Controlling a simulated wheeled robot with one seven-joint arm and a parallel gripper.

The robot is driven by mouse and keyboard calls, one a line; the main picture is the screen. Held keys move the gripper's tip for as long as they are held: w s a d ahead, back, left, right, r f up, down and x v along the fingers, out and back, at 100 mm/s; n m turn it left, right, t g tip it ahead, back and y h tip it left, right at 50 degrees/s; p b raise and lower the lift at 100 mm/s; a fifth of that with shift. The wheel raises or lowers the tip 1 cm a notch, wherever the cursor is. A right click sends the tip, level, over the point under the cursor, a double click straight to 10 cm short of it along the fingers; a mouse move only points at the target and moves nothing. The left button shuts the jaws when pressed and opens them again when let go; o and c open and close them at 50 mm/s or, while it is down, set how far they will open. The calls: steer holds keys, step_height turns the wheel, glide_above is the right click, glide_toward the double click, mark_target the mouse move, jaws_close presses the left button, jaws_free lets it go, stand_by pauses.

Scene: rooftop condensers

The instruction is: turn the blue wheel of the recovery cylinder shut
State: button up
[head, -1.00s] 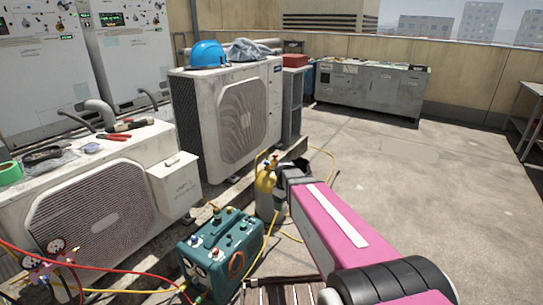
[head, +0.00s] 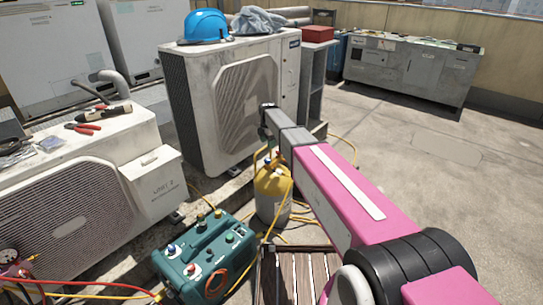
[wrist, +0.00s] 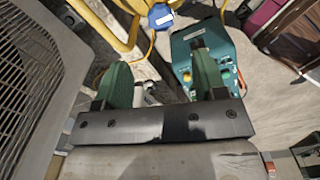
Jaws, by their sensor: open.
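The recovery cylinder (head: 270,203), yellow on top and grey below, stands upright on the ground in the head view, behind the teal recovery machine. In the wrist view its blue wheel (wrist: 160,17) shows at the top, with a pale label across it and yellow handle bars (wrist: 95,20) to its left. My gripper (wrist: 162,60) is open and empty. Its two green fingers point toward the top of the picture, and the wheel lies beyond their tips, apart from them. In the head view my arm reaches over the cylinder's top, and the fingers cannot be made out.
The teal recovery machine (head: 205,257) stands in front of the cylinder, with hoses around it. White condensers (head: 222,105) stand left and behind, close to my arm's end. A slatted wooden piece (head: 290,275) lies in front.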

mark_target(268, 160)
step_height(268, 160, down, 11)
steer(key=shift+r, duration=0.15)
stand_by(0.4)
steer(key=c, duration=0.9)
